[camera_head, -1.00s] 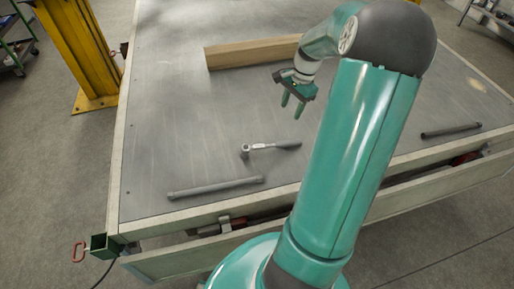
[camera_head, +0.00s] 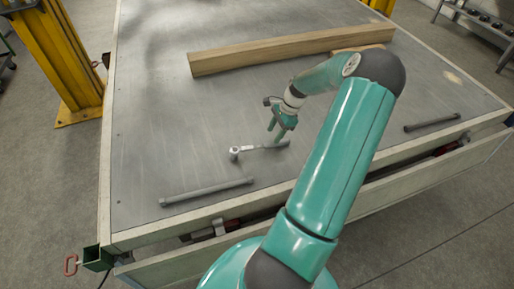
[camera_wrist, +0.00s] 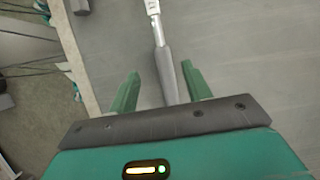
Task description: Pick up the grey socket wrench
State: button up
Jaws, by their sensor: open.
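The grey socket wrench (camera_head: 250,149) lies flat on the grey trailer deck, its round head to the left and its dark handle to the right. My gripper (camera_head: 275,134) is low over the handle end, its green fingers pointing down. In the wrist view the wrench handle (camera_wrist: 166,72) runs between the two open fingers of my gripper (camera_wrist: 158,82), with its shaft going up out of the picture. The fingers look apart from the handle on both sides. I cannot tell the exact height of the fingertips above the deck.
A grey bar (camera_head: 207,192) lies near the front edge of the trailer deck (camera_head: 150,130). Another dark bar (camera_head: 432,123) lies at the right. A long wooden beam (camera_head: 285,50) lies behind my gripper. A yellow post (camera_head: 62,60) stands at the left, beyond the deck edge.

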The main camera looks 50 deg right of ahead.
aim_at(267, 144)
jog(key=x, duration=0.7)
jog(key=shift+w+r, duration=0.15)
jog(key=shift+w, duration=0.15)
jog(key=shift+c, duration=0.2)
grip_shut()
